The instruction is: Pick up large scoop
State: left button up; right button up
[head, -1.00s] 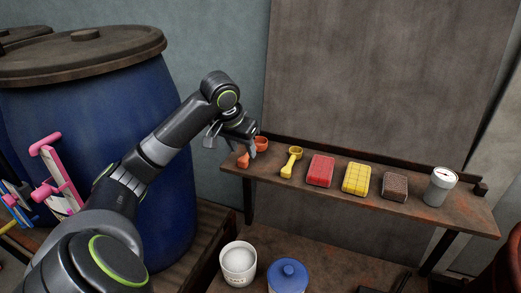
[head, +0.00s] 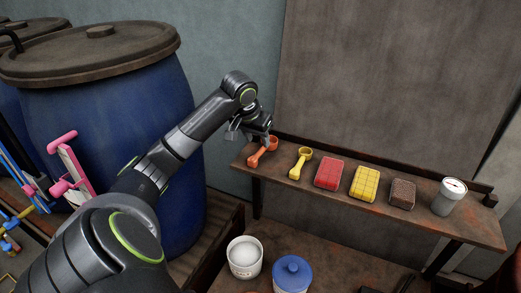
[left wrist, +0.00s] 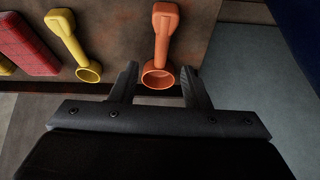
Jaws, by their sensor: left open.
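The orange scoop (head: 257,156), the larger-looking of two scoops, lies at the left end of the wall shelf (head: 330,201). My left gripper (head: 256,139) is open at its cup end, and part of the scoop is hidden behind it in the head view. In the left wrist view, the scoop (left wrist: 161,46) points its cup toward me, with the cup between the spread fingers of the gripper (left wrist: 159,73). Gaps show on both sides, so nothing is gripped. A smaller yellow scoop (head: 296,168) lies to its right. My right gripper is out of view.
Right along the shelf are a red block (head: 329,173), a yellow block (head: 365,184), a brown block (head: 402,194) and a grey canister with a dial (head: 449,196). A white tub (head: 245,263) and blue-lidded jar (head: 292,273) stand below. A blue barrel (head: 110,130) stands left.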

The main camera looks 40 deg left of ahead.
aim_at(260, 150)
pick_arm(q)
jog(key=p+x, duration=0.2)
jog(key=x, duration=0.3)
jog(key=shift+s+f+p, duration=0.1)
jog(key=shift+s+p, duration=0.05)
jog(key=shift+p, duration=0.25)
jog(key=shift+a+f, duration=0.1)
jog(key=shift+f, duration=0.25)
jog(key=shift+c, duration=0.4)
grip_shut()
